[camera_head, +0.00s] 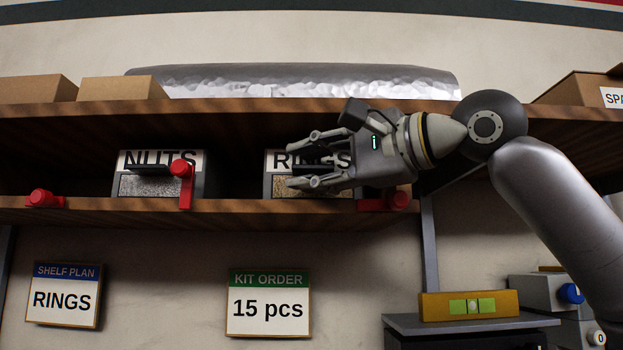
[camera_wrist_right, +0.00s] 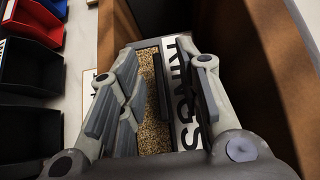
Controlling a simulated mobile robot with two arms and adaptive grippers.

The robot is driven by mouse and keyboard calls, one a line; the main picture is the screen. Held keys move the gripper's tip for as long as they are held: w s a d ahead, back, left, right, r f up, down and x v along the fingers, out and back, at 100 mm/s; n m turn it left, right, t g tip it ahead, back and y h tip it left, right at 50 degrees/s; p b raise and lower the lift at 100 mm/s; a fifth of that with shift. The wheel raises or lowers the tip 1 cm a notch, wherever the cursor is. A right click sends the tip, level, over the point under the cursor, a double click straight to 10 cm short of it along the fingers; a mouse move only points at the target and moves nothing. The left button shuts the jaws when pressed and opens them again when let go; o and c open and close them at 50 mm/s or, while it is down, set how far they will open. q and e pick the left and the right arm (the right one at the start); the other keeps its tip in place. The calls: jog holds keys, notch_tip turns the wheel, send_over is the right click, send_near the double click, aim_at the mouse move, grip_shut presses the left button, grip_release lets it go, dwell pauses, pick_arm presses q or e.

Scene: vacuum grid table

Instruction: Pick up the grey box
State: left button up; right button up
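A grey box labelled RINGS (camera_head: 268,180) stands on the wooden shelf, its label partly hidden by my right gripper (camera_head: 304,160). Gold granular contents show behind its front window. A second grey box, labelled NUTS (camera_head: 143,186), stands to its left with silvery contents. My right gripper reaches in from the right, fingers spread in front of the RINGS box. In the right wrist view the open fingers (camera_wrist_right: 168,88) flank a dark bar, with the gold contents (camera_wrist_right: 149,100) and the RINGS label (camera_wrist_right: 183,88) behind. I cannot tell whether they touch the box. My left gripper is not in view.
Red latches (camera_head: 182,182) sit along the shelf edge (camera_head: 240,207), one (camera_head: 395,201) just below my right gripper. The upper shelf (camera_head: 220,120) runs close above, carrying cardboard boxes (camera_head: 118,88). Below hang SHELF PLAN (camera_head: 63,297) and KIT ORDER (camera_head: 268,303) signs.

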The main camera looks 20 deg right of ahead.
jog(key=shift+w+a, duration=0.1)
jog(key=shift+a, duration=0.05)
grip_shut()
jog(key=shift+r, duration=0.1)
dwell(0.3)
